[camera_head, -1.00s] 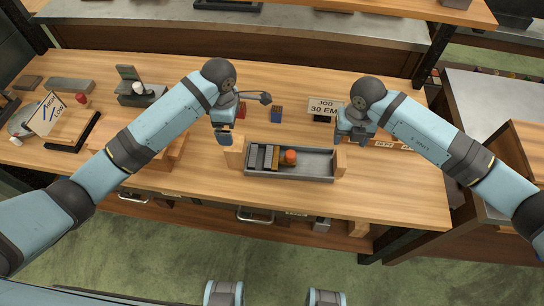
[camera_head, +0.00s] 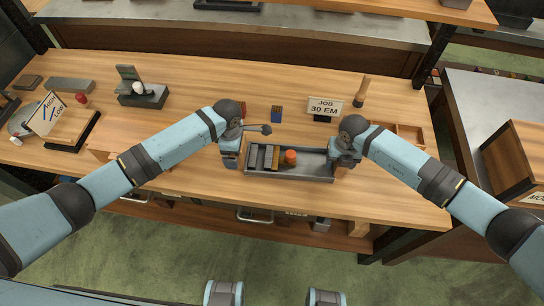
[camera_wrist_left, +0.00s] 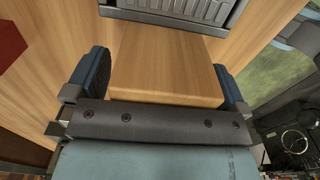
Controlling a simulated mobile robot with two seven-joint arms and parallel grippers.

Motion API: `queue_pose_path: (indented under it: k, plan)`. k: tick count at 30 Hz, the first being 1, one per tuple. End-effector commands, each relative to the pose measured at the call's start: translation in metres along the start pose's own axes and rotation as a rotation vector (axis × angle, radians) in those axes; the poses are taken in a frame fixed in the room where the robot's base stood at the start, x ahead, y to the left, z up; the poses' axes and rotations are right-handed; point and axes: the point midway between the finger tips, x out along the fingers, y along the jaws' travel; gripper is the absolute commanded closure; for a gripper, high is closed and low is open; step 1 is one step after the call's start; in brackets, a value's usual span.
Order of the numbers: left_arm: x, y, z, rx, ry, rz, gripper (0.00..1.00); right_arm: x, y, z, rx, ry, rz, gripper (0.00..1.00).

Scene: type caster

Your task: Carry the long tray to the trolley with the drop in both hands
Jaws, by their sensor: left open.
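The long grey tray (camera_head: 315,165) lies on the wooden bench. It holds several grey pieces with a wooden strip among them, and an orange round piece (camera_head: 290,157). My left gripper (camera_head: 230,160) is at the tray's left end. In the left wrist view its open fingers (camera_wrist_left: 160,80) stand on either side of the tray's wooden end block (camera_wrist_left: 165,60), with the tray's edge (camera_wrist_left: 170,18) just beyond. My right gripper (camera_head: 343,163) is down at the tray's right end and hides the block there; its finger gap is not clear.
A sign reading "JOB 30 EM" (camera_head: 325,108), a small blue block (camera_head: 277,114) and a wooden-handled tool (camera_head: 362,92) stand behind the tray. A metal-topped unit (camera_head: 480,95) with a wooden box (camera_head: 518,160) is at the right. Bare bench lies in front of the tray.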

Motion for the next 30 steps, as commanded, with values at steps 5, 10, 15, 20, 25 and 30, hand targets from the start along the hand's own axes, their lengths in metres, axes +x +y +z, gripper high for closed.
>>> queue_pose_path:
  k: [5, 10, 15, 20, 25, 30]
  plan:
    - [0.0, 0.0, 0.0, 0.0, 0.0, 0.0, 0.11, 0.0, 0.0, 0.0, 0.0, 0.0, 0.0, 0.5]
    - [0.0, 0.0, 0.0, 0.0, 0.0, 0.0, 0.51, 0.0, 0.0, 0.0, 0.0, 0.0, 0.0, 0.89]
    - [-0.001, 0.0, 0.0, 0.0, 0.0, 0.0, 0.75, 0.0, 0.0, 0.0, 0.0, 0.0, 0.0, 1.0]
    - [-0.003, 0.001, 0.001, 0.0, -0.002, 0.002, 0.75, -0.003, 0.001, 0.001, 0.0, -0.002, 0.002, 1.0]
    - [-0.007, 0.001, 0.001, 0.0, -0.001, 0.003, 0.75, -0.007, 0.001, 0.001, 0.001, -0.002, 0.002, 1.0]
    - [-0.018, 0.001, 0.0, 0.0, -0.001, 0.003, 0.75, -0.018, 0.001, 0.001, 0.001, -0.002, 0.002, 1.0]
